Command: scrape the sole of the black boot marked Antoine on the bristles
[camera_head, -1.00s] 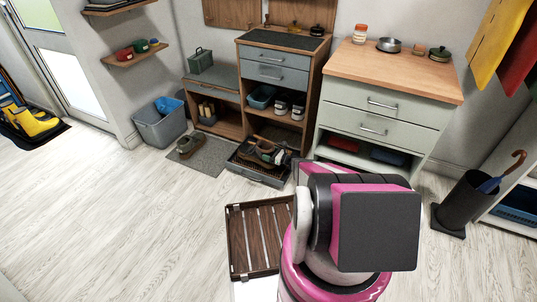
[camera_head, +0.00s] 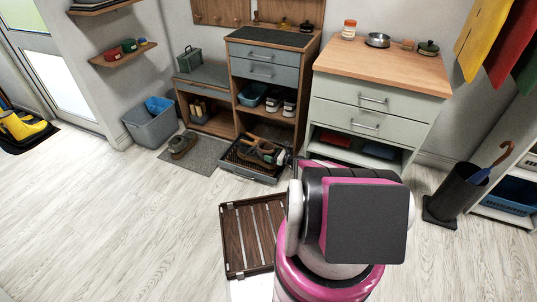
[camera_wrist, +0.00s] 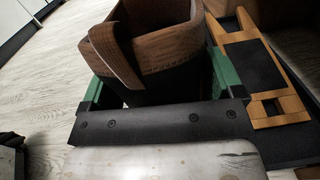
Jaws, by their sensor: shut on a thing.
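In the wrist view, a boot shaft (camera_wrist: 160,82) with a brown collar and pull loop and a black lower part stands between the green fingers of my gripper (camera_wrist: 155,50). My gripper is shut on it. Small dark marking shows on the collar, but I cannot read it. The sole is hidden below. Beside the boot on the right lies a wooden frame (camera_wrist: 252,30) with black panels. I cannot tell whether these are the bristles. In the head view my arm hides most of my gripper, near the low tray (camera_head: 262,177) that holds dark and brown footwear.
A slatted wooden rack (camera_head: 233,245) lies on the floor beside my base. The pale drawer cabinet (camera_head: 362,110) and the umbrella stand (camera_head: 455,195) are on the right.

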